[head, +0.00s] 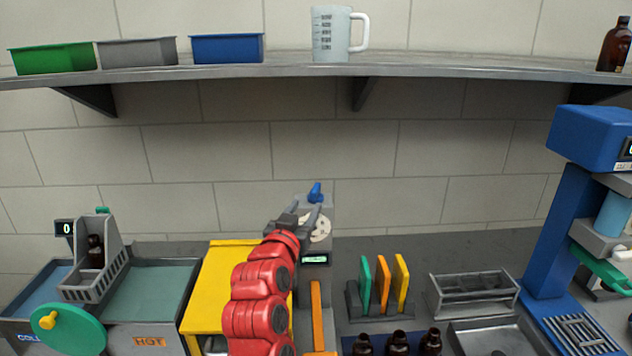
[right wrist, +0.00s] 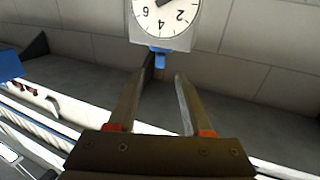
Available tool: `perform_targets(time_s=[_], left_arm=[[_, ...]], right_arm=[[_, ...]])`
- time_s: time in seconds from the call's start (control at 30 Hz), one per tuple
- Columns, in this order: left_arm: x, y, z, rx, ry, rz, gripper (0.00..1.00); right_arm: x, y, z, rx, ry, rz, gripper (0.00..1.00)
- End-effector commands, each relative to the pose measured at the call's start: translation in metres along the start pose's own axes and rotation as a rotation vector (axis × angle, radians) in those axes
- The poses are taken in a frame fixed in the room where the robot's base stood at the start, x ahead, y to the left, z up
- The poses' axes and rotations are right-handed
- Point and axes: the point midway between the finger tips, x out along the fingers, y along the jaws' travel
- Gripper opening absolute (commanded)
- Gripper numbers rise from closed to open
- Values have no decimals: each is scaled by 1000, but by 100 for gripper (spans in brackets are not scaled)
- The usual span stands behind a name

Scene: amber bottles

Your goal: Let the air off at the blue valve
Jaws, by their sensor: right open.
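The blue valve (head: 315,193) sticks up at the top of a grey unit by the back wall, just beyond my right gripper (head: 304,212). A round white gauge (head: 321,229) on that unit is partly covered by the gripper. In the right wrist view the gauge (right wrist: 166,14) appears upside down at the top. A blue part, seemingly the valve (right wrist: 158,49), shows below it, ahead of my right gripper (right wrist: 158,76). The two fingers are apart with nothing between them, and the valve looks clear of them. My left gripper is not in view.
A small lit display (head: 315,260) sits below the gauge. A yellow box (head: 215,285) stands left of my red arm; a rack with coloured plates (head: 381,290) and several amber bottles (head: 397,343) are right. A blue press (head: 560,230) is far right. A shelf (head: 250,70) runs above.

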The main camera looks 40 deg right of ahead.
Motion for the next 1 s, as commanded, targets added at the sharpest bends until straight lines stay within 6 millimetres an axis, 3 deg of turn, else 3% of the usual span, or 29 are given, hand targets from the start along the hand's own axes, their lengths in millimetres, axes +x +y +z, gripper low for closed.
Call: perform_targets(time_s=[0.2, 0.4, 0.57, 0.83, 1.0], left_arm=[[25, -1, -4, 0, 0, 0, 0], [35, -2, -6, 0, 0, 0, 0], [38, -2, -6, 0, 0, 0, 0], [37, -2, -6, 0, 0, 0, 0], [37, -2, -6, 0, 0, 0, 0]], right_arm=[[52, 2, -6, 0, 0, 3, 50], [82, 0, -5, 1, 5, 0, 50], [93, 0, -2, 0, 2, -1, 50], [94, -1, -1, 1, 3, -3, 50], [94, -1, -1, 1, 3, -3, 21]])
